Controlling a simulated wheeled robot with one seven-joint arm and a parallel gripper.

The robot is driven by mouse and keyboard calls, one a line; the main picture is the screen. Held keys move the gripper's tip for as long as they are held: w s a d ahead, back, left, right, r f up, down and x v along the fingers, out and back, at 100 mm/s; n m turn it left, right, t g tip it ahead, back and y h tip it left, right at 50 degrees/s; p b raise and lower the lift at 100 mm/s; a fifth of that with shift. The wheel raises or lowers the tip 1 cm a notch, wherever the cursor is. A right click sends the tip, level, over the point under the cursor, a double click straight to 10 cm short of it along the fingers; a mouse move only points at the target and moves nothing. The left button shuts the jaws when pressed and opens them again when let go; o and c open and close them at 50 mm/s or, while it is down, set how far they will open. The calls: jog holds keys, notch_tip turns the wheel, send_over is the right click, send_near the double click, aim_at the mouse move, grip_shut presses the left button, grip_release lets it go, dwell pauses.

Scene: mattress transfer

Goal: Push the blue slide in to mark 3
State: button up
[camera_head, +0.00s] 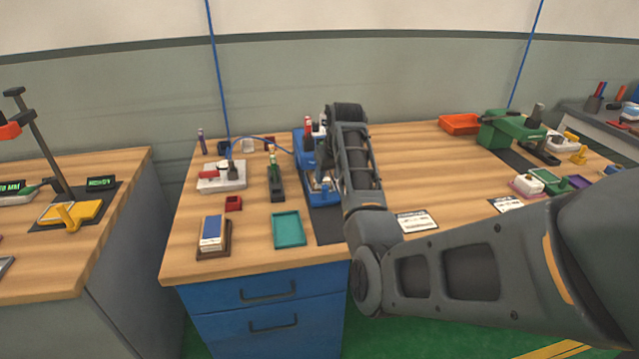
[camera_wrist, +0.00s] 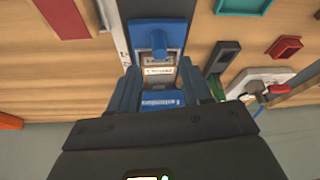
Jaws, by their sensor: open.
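The blue device with the slide (camera_head: 323,196) stands on the wooden bench, partly hidden behind my arm in the head view. In the wrist view, its blue slide (camera_wrist: 172,30) has a rounded blue knob (camera_wrist: 158,44) at the top centre. A printed label lies below the knob, and a blue block (camera_wrist: 160,100) with lettering lies lower, between my fingers. My gripper (camera_wrist: 162,82) is open over the device, one finger on each side, with the knob beyond the fingertips. I cannot tell whether the fingers touch anything. The mark numbers are too small to read.
A teal tray (camera_head: 289,243) and a blue-and-white block on a brown base (camera_head: 212,234) lie left of the device. A white card (camera_head: 414,222) lies right. Bench between my arm and the orange tray (camera_head: 459,124) is clear.

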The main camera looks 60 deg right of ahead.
aim_at(325, 187)
jog(key=x, duration=0.7)
jog(key=shift+f, duration=0.25)
grip_shut()
jog(key=shift+w, duration=0.1)
dwell(0.4)
